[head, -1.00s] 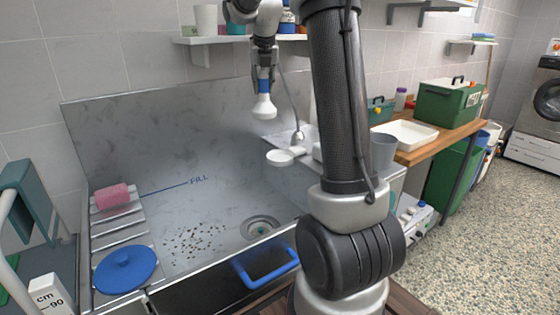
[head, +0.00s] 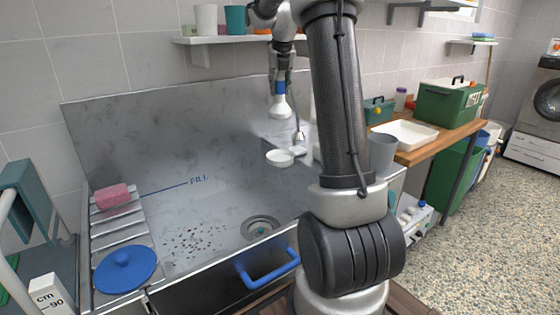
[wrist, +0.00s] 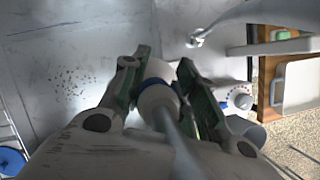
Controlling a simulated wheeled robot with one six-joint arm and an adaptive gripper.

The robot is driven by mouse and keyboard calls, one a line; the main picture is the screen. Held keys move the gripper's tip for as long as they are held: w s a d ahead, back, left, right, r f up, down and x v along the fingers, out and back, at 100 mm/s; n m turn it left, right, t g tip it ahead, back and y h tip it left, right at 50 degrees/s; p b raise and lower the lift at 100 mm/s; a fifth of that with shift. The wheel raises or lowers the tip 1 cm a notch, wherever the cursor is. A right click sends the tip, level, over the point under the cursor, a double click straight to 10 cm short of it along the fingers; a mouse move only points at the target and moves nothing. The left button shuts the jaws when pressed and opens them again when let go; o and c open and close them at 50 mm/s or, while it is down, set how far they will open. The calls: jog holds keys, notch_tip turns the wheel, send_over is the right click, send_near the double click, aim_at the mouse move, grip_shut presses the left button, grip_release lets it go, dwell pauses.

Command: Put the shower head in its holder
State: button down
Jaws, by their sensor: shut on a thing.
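The shower head (head: 280,107) is white with a blue collar. It hangs face down above the back right of the steel tub. My gripper (head: 281,74) is shut on it from above. In the wrist view the shower head (wrist: 157,96) sits between the two green-edged fingers of my gripper (wrist: 160,75), with the hose running toward the lower edge. A chrome hose fitting (head: 299,137) stands at the tub's back right corner, apart from the shower head. I cannot clearly make out the holder; my arm hides part of that side.
A white dish (head: 279,158) juts out below the shower head at the tub's right. A shelf (head: 198,42) with cups is on the wall above. The tub (head: 215,215) has dark specks and a drain; a blue lid (head: 125,270) lies on the left rack.

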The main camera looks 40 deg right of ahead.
aim_at(279, 98)
jog(key=shift+f, duration=2.2)
jog(key=shift+f, duration=2)
jog(key=shift+f, duration=0.1)
jog(key=shift+f, duration=1.4)
jog(key=shift+f, duration=0.95)
jog(key=shift+f, duration=0.15)
jog(key=shift+f, duration=0.9)
